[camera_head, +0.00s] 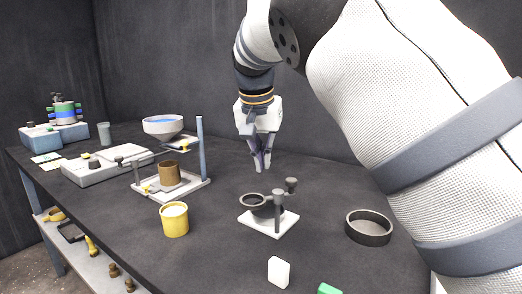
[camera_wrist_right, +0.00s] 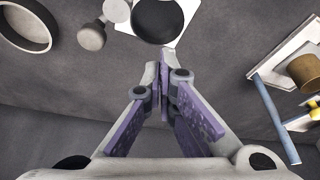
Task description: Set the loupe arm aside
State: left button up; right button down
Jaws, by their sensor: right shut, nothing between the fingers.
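The loupe stand has a white square base (camera_head: 268,224) with a dark post and knob (camera_head: 291,186) at its right. The loupe arm's dark ring (camera_head: 253,201) sits over the base's left part. In the right wrist view the ring's dark disc (camera_wrist_right: 158,18) shows at the top, beyond the fingertips. My right gripper (camera_head: 260,166) is shut and empty, pointing down above and behind the loupe stand, apart from it. It also shows in the wrist view (camera_wrist_right: 163,68) with purple finger pads. My left gripper is not in view.
A dark round dish (camera_head: 368,228) stands right of the loupe. A yellow cup (camera_head: 174,220) stands left, with a funnel stand (camera_head: 199,150) behind it. A white block (camera_head: 279,271) and a green block (camera_head: 329,288) lie in front. The table behind the loupe is clear.

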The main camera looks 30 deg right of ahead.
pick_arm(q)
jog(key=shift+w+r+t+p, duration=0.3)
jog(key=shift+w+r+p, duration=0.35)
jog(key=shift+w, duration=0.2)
pick_arm(e)
jog(key=f, duration=0.1)
jog(key=s+a+f, duration=0.1)
jog(key=f, duration=0.3)
jog(key=shift+s+a, duration=0.15)
jog(key=shift+a, duration=0.15)
